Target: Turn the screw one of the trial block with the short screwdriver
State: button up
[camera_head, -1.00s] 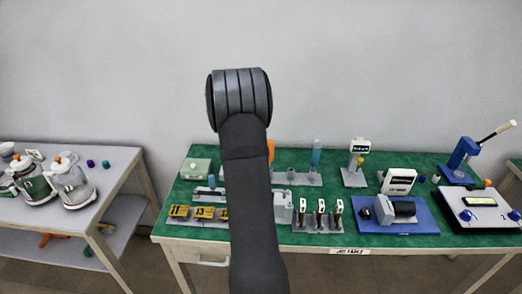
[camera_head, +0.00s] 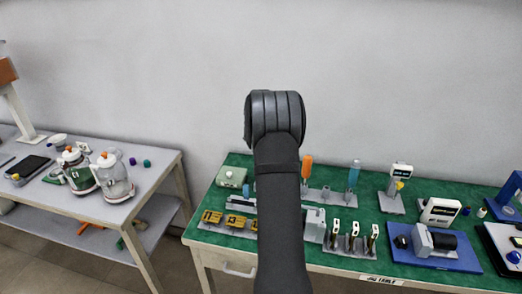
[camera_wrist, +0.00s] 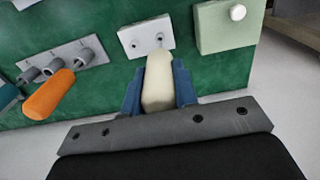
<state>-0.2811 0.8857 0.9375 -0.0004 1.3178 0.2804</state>
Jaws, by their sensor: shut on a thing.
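My gripper (camera_wrist: 157,92) is shut on a cream-coloured handle (camera_wrist: 158,82), which looks like the short screwdriver. Its tip is hidden. The handle points toward a white block (camera_wrist: 135,43) with two small round screws on its face, which looks like the trial block. The handle's far end overlaps the block's lower edge in the wrist view; I cannot tell whether the tool touches it. In the head view my own arm hides the gripper, the held tool and the block.
A grey rack (camera_wrist: 62,57) with round sockets is to the left, with an orange-handled tool (camera_wrist: 50,95) beside it. A pale green box (camera_wrist: 228,25) is to the right; it also shows in the head view (camera_head: 231,177). Numbered yellow blocks (camera_head: 236,221) sit at the table's front.

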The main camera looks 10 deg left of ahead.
jog(key=shift+f, duration=0.95)
grip_shut()
jog(key=m, duration=0.7)
jog(key=shift+m, duration=0.4)
jog(key=m, duration=0.4)
jog(key=shift+f, duration=0.15)
jog(key=m, duration=0.4)
jog(key=shift+r, duration=1.6)
